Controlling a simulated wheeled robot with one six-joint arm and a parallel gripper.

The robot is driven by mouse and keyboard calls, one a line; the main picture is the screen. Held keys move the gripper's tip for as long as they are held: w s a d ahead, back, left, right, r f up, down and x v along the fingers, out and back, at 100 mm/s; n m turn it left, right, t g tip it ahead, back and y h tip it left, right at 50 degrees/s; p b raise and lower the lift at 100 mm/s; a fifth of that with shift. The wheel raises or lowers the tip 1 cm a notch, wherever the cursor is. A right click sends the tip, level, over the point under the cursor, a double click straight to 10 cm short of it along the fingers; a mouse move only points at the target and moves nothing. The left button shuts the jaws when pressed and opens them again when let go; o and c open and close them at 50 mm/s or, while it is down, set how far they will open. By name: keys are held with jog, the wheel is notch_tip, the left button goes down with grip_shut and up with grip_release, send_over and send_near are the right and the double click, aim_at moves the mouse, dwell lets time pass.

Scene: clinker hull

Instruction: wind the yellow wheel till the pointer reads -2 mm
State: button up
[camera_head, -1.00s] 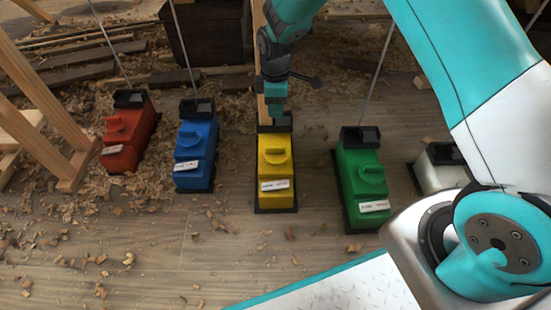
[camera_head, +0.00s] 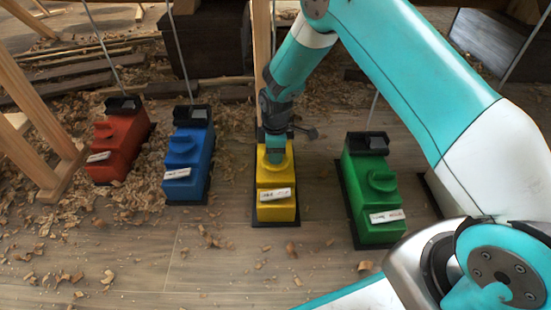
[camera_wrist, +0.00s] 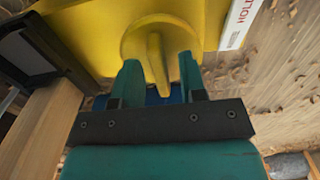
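The yellow box (camera_head: 278,212) stands on the floor in the middle of the head view, with a white label on its front. Its yellow wheel (camera_wrist: 158,52), a round knob with a raised grip bar, shows in the wrist view. My gripper (camera_head: 274,158) is at this wheel and hides much of it in the head view. In the wrist view my gripper (camera_wrist: 160,75) is open, one teal fingertip on each side of the bar, with gaps visible. The black gauge housing (camera_wrist: 38,48) is at the left there; no pointer or reading can be made out.
A green box (camera_head: 368,205) stands to the right, a blue box (camera_head: 187,170) and a red box (camera_head: 117,150) to the left, each with its own knob. A wooden post (camera_head: 261,60) rises behind the yellow box. Wood shavings litter the floor.

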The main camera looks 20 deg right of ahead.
jog(key=shift+f, duration=0.2)
grip_shut()
jog(key=shift+r+m+p, duration=0.15)
jog(key=shift+m+p, duration=0.15)
jog(key=shift+p, duration=0.2)
jog(key=m+p, duration=0.1)
jog(key=p, duration=0.1)
jog(key=shift+r+m+p, duration=0.15)
jog(key=shift+m+p, duration=0.15)
jog(key=m+p, duration=0.3)
jog(key=shift+m+p, duration=0.3)
jog(key=shift+p, duration=0.1)
jog(key=m+p, duration=0.3)
jog(key=m, duration=0.1)
jog(key=shift+f+m+p, duration=0.15)
jog(key=shift+m+p, duration=0.3)
jog(key=shift+m, duration=0.55)
jog(key=shift+f+m+p, duration=0.1)
jog(key=shift+m+p, duration=0.35)
jog(key=shift+m, duration=0.55)
